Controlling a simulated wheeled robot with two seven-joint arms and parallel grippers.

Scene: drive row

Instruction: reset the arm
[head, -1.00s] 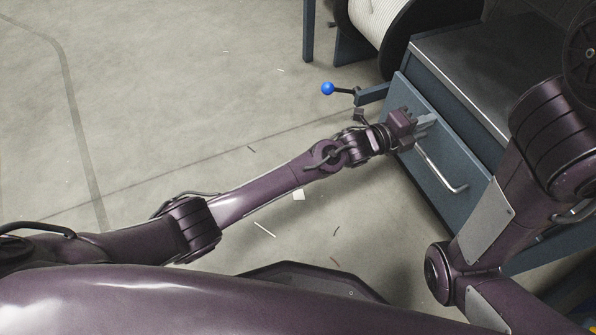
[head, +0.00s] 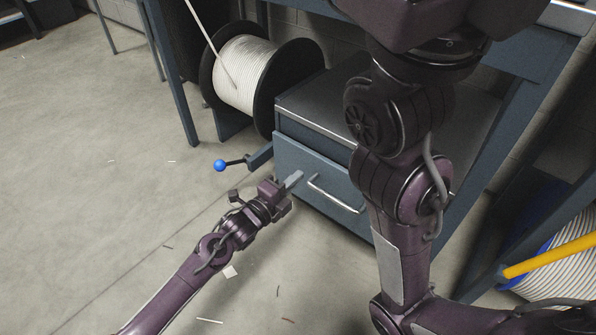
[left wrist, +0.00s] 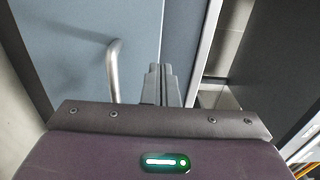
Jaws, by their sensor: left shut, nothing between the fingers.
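My left gripper (head: 294,179) reaches in from the lower left and is shut and empty. In the head view its fingertips overlap the drawer front (head: 290,155), just left of the silver bar handle (head: 338,197). I cannot tell whether they touch. In the left wrist view the shut fingers (left wrist: 162,84) point at the blue-grey drawer front, with the curved handle (left wrist: 114,70) to their left, apart from them. My right arm (head: 400,190) stands upright across the right half of the head view; its gripper is out of view.
The blue-grey cabinet (head: 300,120) has a dark top. A lever with a blue ball knob (head: 219,165) sticks out left of it. A white cable spool (head: 245,72) stands behind. A yellow bar (head: 550,257) and a striped spool (head: 565,280) are at right. The left floor is mostly clear.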

